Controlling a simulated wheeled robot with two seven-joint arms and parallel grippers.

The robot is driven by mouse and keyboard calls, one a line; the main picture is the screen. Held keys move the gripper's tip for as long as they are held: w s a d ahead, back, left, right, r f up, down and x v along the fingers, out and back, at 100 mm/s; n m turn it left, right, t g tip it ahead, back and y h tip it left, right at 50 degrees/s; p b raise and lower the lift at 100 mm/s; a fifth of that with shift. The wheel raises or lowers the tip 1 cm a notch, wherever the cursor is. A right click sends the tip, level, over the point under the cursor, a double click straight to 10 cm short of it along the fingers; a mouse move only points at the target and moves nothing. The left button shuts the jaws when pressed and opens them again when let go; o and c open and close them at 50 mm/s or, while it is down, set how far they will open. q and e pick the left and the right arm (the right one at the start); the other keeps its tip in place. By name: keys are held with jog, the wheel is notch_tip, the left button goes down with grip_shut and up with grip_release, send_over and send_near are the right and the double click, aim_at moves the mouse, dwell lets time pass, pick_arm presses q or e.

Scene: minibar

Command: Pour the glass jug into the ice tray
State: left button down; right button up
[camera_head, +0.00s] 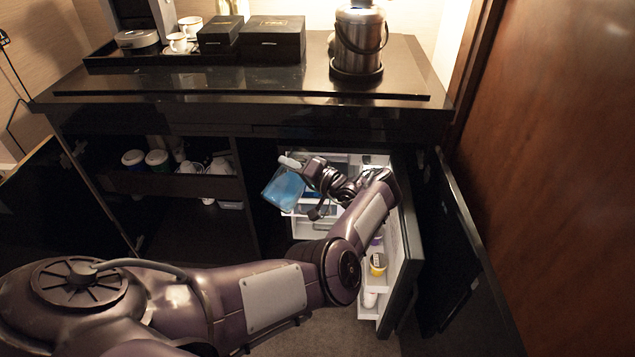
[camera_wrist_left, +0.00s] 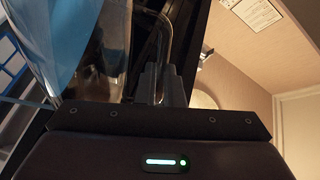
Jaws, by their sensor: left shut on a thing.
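The glass jug (camera_head: 284,188) holds blue liquid and looks tilted at the mouth of the open fridge. My left gripper (camera_head: 308,172) is shut on the jug at its right side. In the left wrist view the jug (camera_wrist_left: 88,50) fills the upper left, and a curved clear handle shows by the fingers (camera_wrist_left: 162,85). A blue gridded piece (camera_wrist_left: 12,68) at the left edge of that view looks like the ice tray, partly hidden behind the jug. In the head view the jug and gripper hide most of the tray area. My right gripper is out of view.
The open fridge door (camera_head: 405,265) stands right of my arm, with a yellow-labelled tub (camera_head: 377,263) on its shelf. An open cabinet door (camera_head: 465,250) is farther right. Cups and lidded containers (camera_head: 157,160) sit in the left cabinet. A steel ice bucket (camera_head: 360,42) stands on the counter.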

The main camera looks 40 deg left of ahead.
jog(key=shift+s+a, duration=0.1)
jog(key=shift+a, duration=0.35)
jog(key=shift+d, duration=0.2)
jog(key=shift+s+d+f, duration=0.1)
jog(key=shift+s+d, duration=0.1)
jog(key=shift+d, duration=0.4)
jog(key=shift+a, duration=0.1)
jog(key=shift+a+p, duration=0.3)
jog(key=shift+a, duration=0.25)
